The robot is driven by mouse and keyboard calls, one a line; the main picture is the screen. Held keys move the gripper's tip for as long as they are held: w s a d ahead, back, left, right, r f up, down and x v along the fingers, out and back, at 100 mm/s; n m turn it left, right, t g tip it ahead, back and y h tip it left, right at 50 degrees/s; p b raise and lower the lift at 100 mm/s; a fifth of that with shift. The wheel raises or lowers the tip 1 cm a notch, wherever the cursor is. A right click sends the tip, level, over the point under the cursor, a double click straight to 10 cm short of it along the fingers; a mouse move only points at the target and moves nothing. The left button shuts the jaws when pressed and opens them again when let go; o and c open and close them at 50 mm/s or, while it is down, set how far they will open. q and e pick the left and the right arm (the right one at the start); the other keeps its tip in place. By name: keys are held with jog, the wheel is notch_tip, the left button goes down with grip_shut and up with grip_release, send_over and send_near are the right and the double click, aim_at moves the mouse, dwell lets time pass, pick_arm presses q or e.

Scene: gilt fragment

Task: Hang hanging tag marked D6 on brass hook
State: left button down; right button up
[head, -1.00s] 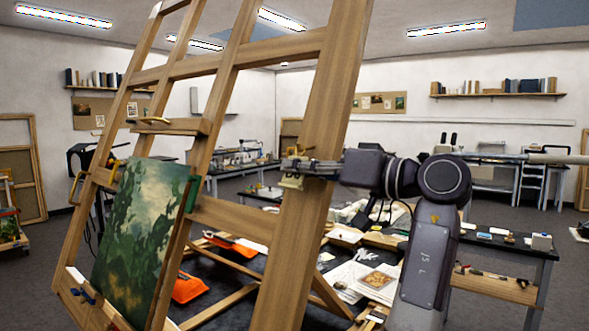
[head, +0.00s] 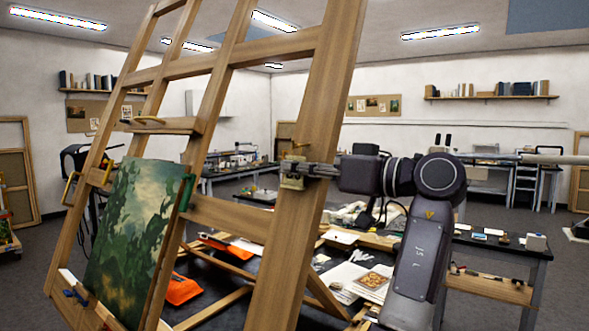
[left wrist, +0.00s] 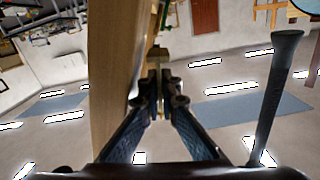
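My left gripper (head: 300,169) is at the thick right-hand wooden post of the easel (head: 306,110). Its fingers look closed on a small pale brass-coloured piece, seemingly the tag (head: 291,181), which hangs just below the fingertips in front of the post. Its marking is too small to read. A tiny metal piece just above, possibly the brass hook (head: 299,146), shows against the post. In the left wrist view the fingers (left wrist: 158,85) are nearly together, with a brass-coloured piece (left wrist: 157,52) beyond their tips, close beside the post. My right gripper is not seen.
A green painting (head: 130,240) leans on the easel at left. Behind stands a dark table with papers (head: 350,275) and an orange item (head: 183,290). A side table with small objects (head: 536,242) is at the right.

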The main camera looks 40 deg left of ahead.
pick_arm(q)
jog(key=shift+f, duration=0.1)
dwell(0.3)
jog(key=c, duration=2.2)
grip_release()
jog(key=shift+o, duration=0.6)
jog(key=shift+s, duration=0.25)
jog(key=shift+w, duration=0.1)
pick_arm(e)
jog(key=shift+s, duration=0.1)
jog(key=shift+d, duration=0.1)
pick_arm(q)
jog(key=w+d, duration=0.1)
jog(key=d, duration=1.1)
jog(key=shift+r, duration=0.2)
